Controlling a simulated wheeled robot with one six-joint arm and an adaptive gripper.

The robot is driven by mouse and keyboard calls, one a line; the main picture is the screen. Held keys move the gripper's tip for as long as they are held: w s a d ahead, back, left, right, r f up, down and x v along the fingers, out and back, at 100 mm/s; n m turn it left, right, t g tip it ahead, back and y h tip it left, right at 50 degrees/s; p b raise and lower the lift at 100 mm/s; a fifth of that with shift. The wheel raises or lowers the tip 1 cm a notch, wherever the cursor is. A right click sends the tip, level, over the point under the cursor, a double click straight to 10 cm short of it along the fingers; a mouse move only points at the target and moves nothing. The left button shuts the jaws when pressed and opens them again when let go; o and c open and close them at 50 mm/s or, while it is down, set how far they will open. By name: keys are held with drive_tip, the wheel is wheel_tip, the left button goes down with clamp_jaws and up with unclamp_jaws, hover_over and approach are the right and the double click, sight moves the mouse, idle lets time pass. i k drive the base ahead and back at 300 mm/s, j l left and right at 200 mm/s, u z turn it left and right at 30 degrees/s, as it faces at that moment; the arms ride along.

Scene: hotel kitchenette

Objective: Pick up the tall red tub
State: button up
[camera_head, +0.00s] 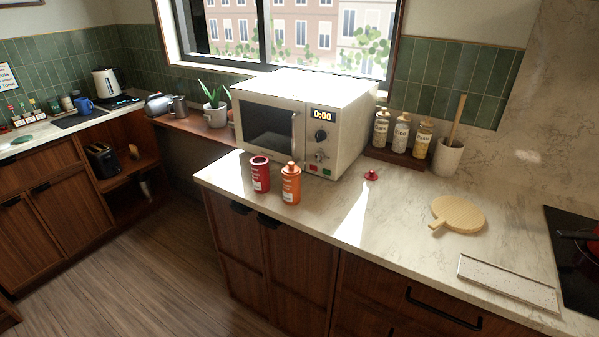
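A tall dark red tub (260,175) stands upright on the marble counter in front of the microwave, near the counter's left front edge. Its top looks open, with a dark inside, and it has a white label. An orange tub (291,184) with a knobbed lid stands upright close to its right, with a small gap between them. A small red lid (371,176) with a knob lies on the counter to the right, apart from both. My gripper is not in view.
A white microwave (302,120) stands just behind the tubs. Several labelled jars (401,134) and a utensil crock (447,158) are at the back. A round wooden board (459,214), a speckled tray (508,284) and a dark hob (575,260) lie right. The counter's middle front is clear.

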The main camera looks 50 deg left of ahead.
sight(260, 167)
drive_tip(key=j+u, duration=0.1)
drive_tip(key=u, duration=1.25)
drive_tip(key=i+j+u, duration=0.3)
drive_tip(key=i+j, duration=0.6)
drive_tip(key=i, duration=0.1)
